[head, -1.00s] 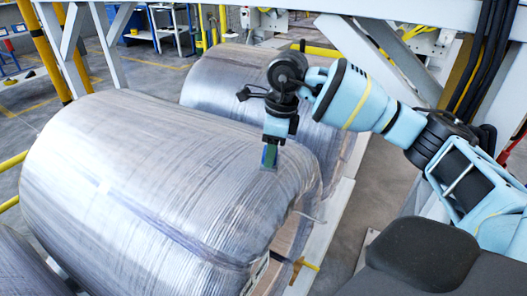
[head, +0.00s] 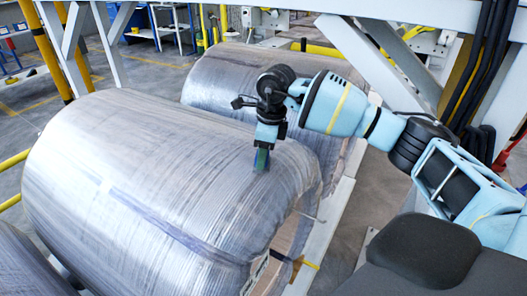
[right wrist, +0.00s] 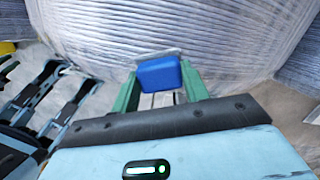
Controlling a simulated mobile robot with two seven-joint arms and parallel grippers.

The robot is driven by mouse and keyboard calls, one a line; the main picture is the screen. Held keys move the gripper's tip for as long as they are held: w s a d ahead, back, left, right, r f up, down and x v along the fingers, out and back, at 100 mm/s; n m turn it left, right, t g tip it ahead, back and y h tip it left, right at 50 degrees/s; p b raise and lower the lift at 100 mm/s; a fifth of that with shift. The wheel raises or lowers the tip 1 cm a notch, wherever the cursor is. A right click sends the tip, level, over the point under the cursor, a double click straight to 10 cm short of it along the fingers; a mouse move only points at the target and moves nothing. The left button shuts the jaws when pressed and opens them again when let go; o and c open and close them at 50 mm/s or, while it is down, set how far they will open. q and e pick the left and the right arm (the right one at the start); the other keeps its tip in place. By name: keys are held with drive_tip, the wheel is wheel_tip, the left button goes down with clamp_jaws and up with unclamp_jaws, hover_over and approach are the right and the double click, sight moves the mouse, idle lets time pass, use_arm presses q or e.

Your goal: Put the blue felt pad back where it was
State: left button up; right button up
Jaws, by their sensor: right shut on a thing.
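The blue felt pad (right wrist: 160,74) shows in the right wrist view between the two green fingers of my right gripper (right wrist: 160,92), which is shut on it. In the head view my right gripper (head: 262,160) points down at the top right part of the wrapped coil (head: 130,170). The pad is mostly hidden there by the fingers. Whether pad or fingertips touch the coil's wrap, I cannot tell. My left gripper is not in view.
A second wrapped coil (head: 215,85) lies behind the first. A pale rail (head: 325,235) runs along the coils' right side. Part of another coil (head: 25,270) shows at bottom left. A dark grey rounded thing (head: 430,250) fills the bottom right.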

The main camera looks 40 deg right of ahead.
sight(270, 163)
drive_tip(key=shift+f, duration=0.15)
drive_tip(key=o, duration=1)
drive_tip(key=shift+o, duration=0.2)
wheel_tip(270, 163, up, 12)
drive_tip(key=s+d, duration=0.1)
drive_tip(key=shift+s, duration=0.15)
drive_tip(key=shift+d, duration=0.1)
